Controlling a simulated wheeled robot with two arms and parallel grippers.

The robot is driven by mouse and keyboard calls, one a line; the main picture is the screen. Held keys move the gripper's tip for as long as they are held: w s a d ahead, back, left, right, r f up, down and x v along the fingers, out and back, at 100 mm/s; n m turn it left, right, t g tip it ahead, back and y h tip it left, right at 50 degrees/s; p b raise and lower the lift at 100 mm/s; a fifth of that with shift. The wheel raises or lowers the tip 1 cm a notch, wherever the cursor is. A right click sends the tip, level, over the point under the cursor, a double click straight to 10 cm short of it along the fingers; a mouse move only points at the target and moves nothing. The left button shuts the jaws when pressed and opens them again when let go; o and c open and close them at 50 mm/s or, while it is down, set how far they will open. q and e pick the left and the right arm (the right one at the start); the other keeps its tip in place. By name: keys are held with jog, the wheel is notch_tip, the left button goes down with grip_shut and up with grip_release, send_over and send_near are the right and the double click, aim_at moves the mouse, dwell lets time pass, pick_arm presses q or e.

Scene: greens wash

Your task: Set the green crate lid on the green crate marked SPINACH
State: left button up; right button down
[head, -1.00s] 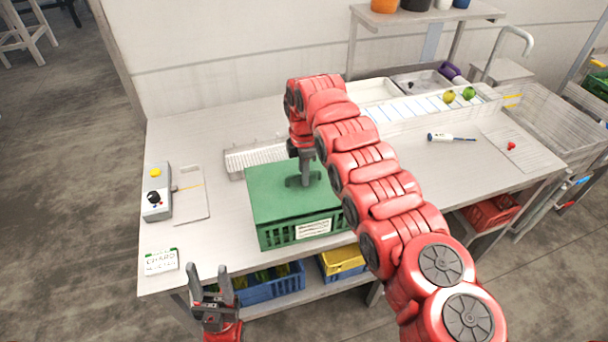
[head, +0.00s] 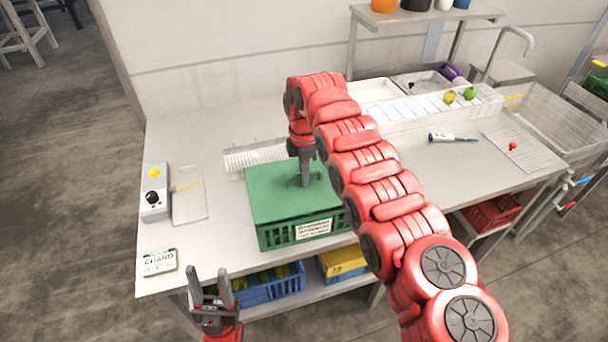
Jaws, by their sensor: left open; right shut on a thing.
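The green crate (head: 279,236) stands on the metal table with a white label on its front; the label's writing is too small to read. The green crate lid (head: 268,196) lies flat over the crate's top, its edges about lined up with the crate's; I see no clear gap between them. My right gripper (head: 303,181) is at the middle of the lid, shut on it; its fingertips are partly hidden by the wrist. My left gripper (head: 213,283) is open and empty in front of the table's front edge, its fingers pointing up.
A white wire rack (head: 258,158) stands behind the crate. Blue (head: 272,287) and yellow (head: 343,262) crates sit on the lower shelf.

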jog(key=shift+b, duration=0.3)
dwell(0.4)
jog(key=shift+f+b, duration=0.4)
jog(key=shift+f, duration=0.2)
dwell(0.4)
jog(key=c, duration=0.8)
grip_release()
jog(key=shift+r, duration=0.5)
notch_tip(320, 180, up, 5)
jog(key=shift+a+f, duration=0.1)
jog(key=shift+a, duration=0.05)
notch_tip(320, 180, up, 12)
jog(key=p, duration=1.1)
jog(key=shift+f+p, duration=0.2)
jog(key=shift+p, duration=0.1)
